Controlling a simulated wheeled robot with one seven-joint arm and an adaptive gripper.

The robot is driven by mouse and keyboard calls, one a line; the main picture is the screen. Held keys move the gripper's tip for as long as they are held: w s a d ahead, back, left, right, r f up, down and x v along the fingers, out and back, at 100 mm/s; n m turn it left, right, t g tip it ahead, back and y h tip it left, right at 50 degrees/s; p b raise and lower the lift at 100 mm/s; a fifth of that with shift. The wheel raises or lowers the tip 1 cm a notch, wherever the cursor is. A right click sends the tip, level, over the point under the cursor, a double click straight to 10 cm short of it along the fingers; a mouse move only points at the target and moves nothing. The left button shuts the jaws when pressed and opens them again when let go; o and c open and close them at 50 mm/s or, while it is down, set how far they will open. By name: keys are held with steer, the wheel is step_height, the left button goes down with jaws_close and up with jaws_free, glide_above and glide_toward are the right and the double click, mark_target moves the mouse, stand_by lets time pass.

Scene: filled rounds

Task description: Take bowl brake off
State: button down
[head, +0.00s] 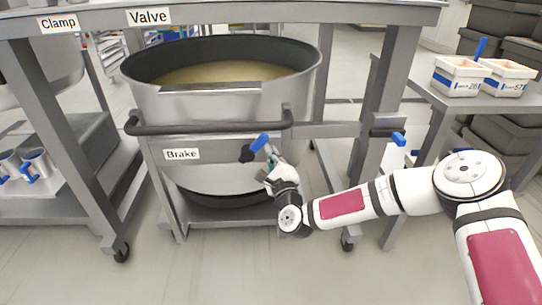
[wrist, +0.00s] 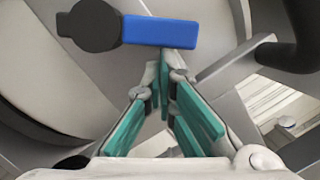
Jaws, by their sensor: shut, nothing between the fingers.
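The large steel bowl (head: 190,120) stands in a frame under the table, with a yellowish filling inside. A label reading Brake (head: 181,154) is on its front. Right of the label is the brake lever, with a dark round hub and a blue handle (head: 260,142). The blue handle (wrist: 160,31) and its dark hub (wrist: 92,25) also show in the wrist view, the handle pointing right from the hub. My gripper (head: 270,168) is just below the handle in the head view. In the wrist view my gripper (wrist: 165,75) is shut and empty, its fingertips close to the handle; contact cannot be told.
A dark push bar (head: 205,128) runs across the bowl's front. Another blue-handled lever (head: 397,138) is on the right table leg. White tubs (head: 459,77) stand on a side table at right. The floor (head: 200,270) in front is clear.

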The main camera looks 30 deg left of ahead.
mark_target(261, 141)
steer(key=shift+s+a+r+n+g+p, duration=0.3)
steer(key=shift+r+n+p, duration=0.3)
steer(key=shift+n, duration=0.7)
steer(key=shift+s+a+r+n+g+p, duration=0.15)
steer(key=shift+a+r+n+g+p, duration=0.3)
steer(key=shift+n, duration=0.85)
steer(key=shift+s+a+r+n+g+p, duration=0.15)
steer(key=shift+s+a+r+n+p, duration=0.3)
steer(key=shift+r+n, duration=0.65)
steer(key=shift+w+d+f+n, duration=0.15)
steer(key=shift+w+f+n, duration=0.05)
steer(key=shift+n, duration=0.1)
